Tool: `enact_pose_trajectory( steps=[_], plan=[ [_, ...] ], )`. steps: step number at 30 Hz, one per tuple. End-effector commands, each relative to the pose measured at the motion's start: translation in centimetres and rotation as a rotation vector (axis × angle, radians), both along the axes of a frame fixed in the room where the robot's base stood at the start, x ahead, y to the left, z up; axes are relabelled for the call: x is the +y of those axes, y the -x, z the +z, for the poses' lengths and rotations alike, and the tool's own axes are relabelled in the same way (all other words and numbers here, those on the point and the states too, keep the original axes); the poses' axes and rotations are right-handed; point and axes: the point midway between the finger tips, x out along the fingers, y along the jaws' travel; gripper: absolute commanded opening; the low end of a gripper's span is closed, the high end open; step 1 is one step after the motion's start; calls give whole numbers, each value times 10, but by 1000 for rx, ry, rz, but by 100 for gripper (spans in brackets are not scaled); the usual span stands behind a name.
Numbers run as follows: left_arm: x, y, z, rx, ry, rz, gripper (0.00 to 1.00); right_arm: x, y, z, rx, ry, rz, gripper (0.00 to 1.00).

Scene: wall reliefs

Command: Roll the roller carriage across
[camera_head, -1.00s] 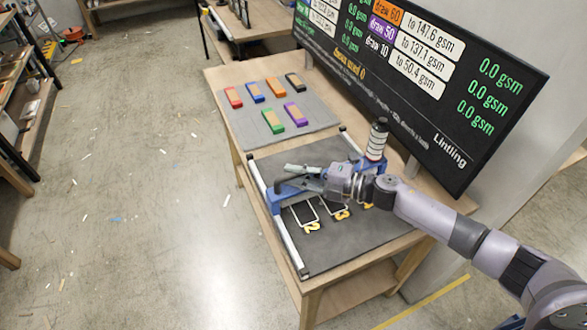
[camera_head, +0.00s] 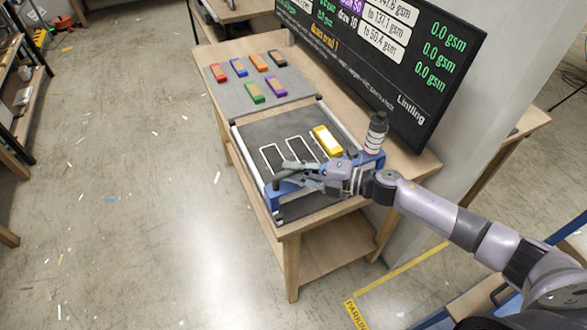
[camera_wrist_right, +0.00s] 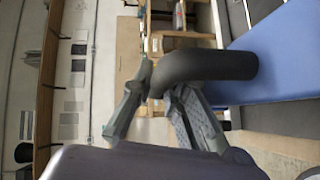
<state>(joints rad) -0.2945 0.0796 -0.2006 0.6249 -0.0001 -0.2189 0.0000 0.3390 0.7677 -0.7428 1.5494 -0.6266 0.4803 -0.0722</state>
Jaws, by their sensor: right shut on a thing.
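The roller carriage is a blue frame (camera_head: 285,198) spanning the dark bed (camera_head: 262,133), near the bed's front end. Its other blue end shows at the right rail (camera_head: 369,161). A dark bottle with a white label (camera_head: 376,134) appears to stand on that end. My right gripper (camera_head: 298,177) is shut on the carriage's dark handle. In the right wrist view, the bent dark handle (camera_wrist_right: 205,66) passes between the fingers of my gripper (camera_wrist_right: 152,88). The roller's middle is hidden behind my right arm. My left gripper is not in view.
A yellow block (camera_head: 327,141) lies on the bed beside white outlined slots (camera_head: 300,148). Several coloured blocks lie on a grey mat (camera_head: 235,97) farther back. A black display (camera_head: 400,60) stands along the table's right side. The floor to the left is mostly clear.

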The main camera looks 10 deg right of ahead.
Motion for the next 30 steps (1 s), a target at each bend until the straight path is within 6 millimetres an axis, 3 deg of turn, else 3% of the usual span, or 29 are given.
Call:
enact_pose_trajectory(
  steps=[3,4,13,23,30],
  plan=[
    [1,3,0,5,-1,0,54,1,3,-3,7,-1,7,0],
    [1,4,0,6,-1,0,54,1,3,-3,7,-1,7,14],
    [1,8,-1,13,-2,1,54,1,2,-2,5,-1,5,34],
    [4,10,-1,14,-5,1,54,-1,2,-2,3,1,3,35],
    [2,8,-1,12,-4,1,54,-30,22,2,7,3,2,35]
  ],
)
